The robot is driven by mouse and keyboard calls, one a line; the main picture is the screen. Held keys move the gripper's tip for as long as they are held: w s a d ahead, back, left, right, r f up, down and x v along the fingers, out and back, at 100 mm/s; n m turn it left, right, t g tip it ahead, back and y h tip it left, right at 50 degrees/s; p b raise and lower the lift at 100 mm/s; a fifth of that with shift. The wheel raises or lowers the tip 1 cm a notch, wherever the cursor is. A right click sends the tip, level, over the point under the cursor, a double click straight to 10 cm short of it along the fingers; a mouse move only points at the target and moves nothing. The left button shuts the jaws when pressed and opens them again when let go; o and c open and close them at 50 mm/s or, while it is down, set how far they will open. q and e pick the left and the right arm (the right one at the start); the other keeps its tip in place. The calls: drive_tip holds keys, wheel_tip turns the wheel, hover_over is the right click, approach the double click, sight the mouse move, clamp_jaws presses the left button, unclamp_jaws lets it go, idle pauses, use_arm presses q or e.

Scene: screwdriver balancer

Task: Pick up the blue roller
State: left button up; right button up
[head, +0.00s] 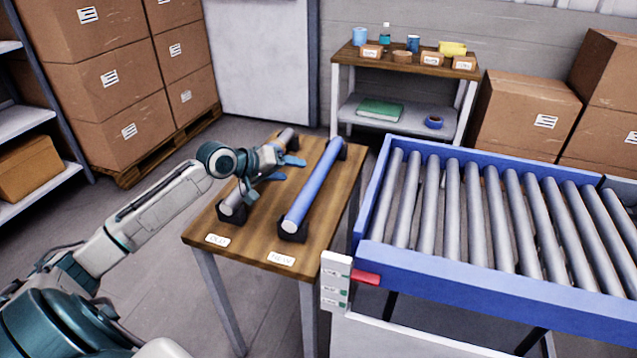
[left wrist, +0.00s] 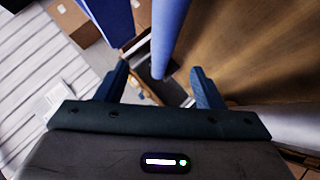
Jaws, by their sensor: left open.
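The blue roller (head: 313,187) lies on two black cradles on the wooden table (head: 338,215), at the side with the "NEW" label. My left gripper (head: 292,169) is open and empty, above the table just left of the blue roller and over the grey roller. In the left wrist view, the blue roller (left wrist: 168,38) shows ahead, roughly between the open fingers of the left gripper (left wrist: 160,85); no contact shows. My right gripper is not in view.
A grey roller (head: 233,204) lies on cradles at the table's left side, partly hidden by my left arm. A blue-framed roller conveyor (head: 480,270) stands close to the table's right. A shelf bench (head: 410,68) with small items stands behind. Boxes (head: 110,75) are stacked at the left.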

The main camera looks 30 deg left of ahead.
sight(312, 174)
use_arm(q)
drive_tip(key=shift+x, duration=2.8)
drive_tip(key=shift+f+x, duration=0.15)
drive_tip(key=shift+x, duration=1.2)
drive_tip(key=shift+f+x, duration=0.15)
drive_tip(key=shift+x, duration=1.2)
drive_tip(key=shift+s+a, duration=0.15)
drive_tip(key=shift+c, duration=0.4)
drive_tip(key=c, duration=1.1)
clamp_jaws()
drive_tip(key=shift+r, duration=0.15)
